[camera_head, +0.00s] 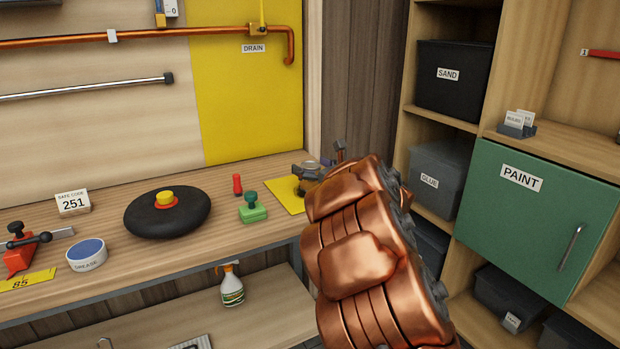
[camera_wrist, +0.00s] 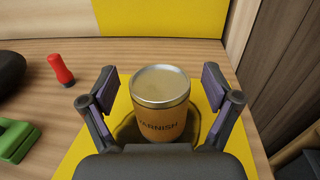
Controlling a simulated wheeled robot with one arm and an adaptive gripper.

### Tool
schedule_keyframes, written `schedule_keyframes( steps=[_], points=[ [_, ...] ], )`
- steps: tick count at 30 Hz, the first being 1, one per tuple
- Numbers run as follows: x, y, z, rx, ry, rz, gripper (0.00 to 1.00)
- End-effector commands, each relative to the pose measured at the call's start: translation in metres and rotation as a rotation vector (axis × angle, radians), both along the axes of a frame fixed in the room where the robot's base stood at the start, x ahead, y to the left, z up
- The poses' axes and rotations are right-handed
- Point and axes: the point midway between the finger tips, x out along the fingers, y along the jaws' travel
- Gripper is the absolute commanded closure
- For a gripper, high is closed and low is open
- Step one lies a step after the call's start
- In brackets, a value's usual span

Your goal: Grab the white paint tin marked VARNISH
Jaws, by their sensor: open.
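The tin marked VARNISH (camera_wrist: 160,112) stands upright on a yellow mat (camera_wrist: 85,150) in the wrist view. Its body looks tan rather than white, with a silvery rim and lid. My gripper (camera_wrist: 160,87) is open, with one finger to the left of the tin and one to the right. Gaps show between the fingers and the tin. The tin's lower front is close to the gripper's palm. In the head view my gripper (camera_head: 318,172) is at the bench's right end, small and partly behind my copper-coloured arm, over the yellow mat (camera_head: 287,196).
Further left on the bench are a black round cushion-like object (camera_head: 168,214) and a grease tin (camera_head: 87,254). Shelves with a green PAINT door (camera_head: 535,225) stand at right.

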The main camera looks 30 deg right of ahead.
Motion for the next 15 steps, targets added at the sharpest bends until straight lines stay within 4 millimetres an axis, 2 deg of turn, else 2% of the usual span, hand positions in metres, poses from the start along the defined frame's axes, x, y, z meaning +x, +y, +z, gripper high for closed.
schedule_keyframes(
  steps=[6, 15],
  points=[
    [0.0015, 0.0003, 0.0002, 0.0, 0.0, 0.001, 0.11],
    [0.0014, 0.0003, 0.0001, 0.0, 0.0, 0.001, 0.42]
  ],
)
